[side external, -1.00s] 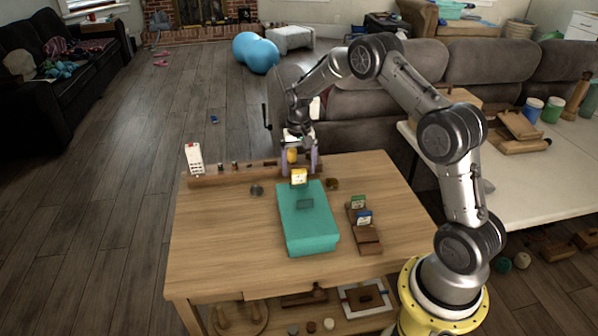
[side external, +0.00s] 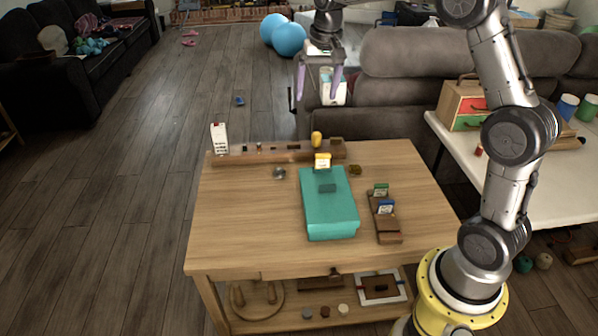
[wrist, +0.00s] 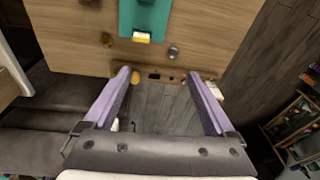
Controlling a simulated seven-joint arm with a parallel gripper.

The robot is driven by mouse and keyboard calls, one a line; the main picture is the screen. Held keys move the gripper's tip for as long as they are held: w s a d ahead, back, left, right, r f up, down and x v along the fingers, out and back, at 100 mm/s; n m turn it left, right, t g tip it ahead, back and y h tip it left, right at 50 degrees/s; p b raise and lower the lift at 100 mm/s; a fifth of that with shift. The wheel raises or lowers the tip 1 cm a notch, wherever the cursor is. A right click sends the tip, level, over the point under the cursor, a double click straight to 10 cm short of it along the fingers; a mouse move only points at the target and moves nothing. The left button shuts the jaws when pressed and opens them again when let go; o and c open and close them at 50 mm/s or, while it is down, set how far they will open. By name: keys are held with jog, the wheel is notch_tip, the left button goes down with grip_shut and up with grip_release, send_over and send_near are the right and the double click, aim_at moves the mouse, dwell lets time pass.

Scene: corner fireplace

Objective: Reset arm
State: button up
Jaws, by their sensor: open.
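My gripper (side external: 334,84) is raised well above the far edge of the wooden table (side external: 240,220). Its two purple fingers are spread apart with nothing between them. The wrist view also shows the open gripper (wrist: 158,75) with the table edge beyond it. The teal box (side external: 330,212) lies on the table, with a yellow and white card (side external: 322,161) upright at its far end. Part of my arm is cut off at the top of the side view.
A wooden rail (side external: 270,156) along the far edge bears a yellow piece (side external: 316,139) and a white card (side external: 219,138). A brown holder (side external: 388,230) with green and blue cards stands right of the box. A grey sofa (side external: 410,80) is behind.

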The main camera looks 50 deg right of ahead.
jog(key=s+a+r+n+t, duration=0.1)
jog(key=s+a+r+n, duration=0.1)
jog(key=s+a+r, duration=0.45)
jog(key=s+a+r+n+t, duration=0.2)
jog(key=s+a+r, duration=0.2)
jog(key=s, duration=0.5)
jog(key=s+a+f+n, duration=0.1)
jog(key=s+f+n, duration=0.1)
jog(key=s+f, duration=0.2)
jog(key=s+a+f+n, duration=0.2)
jog(key=s+f, duration=0.3)
jog(key=s, duration=0.5)
jog(key=shift+s+t+y, duration=0.25)
jog(key=shift+t+y, duration=0.05)
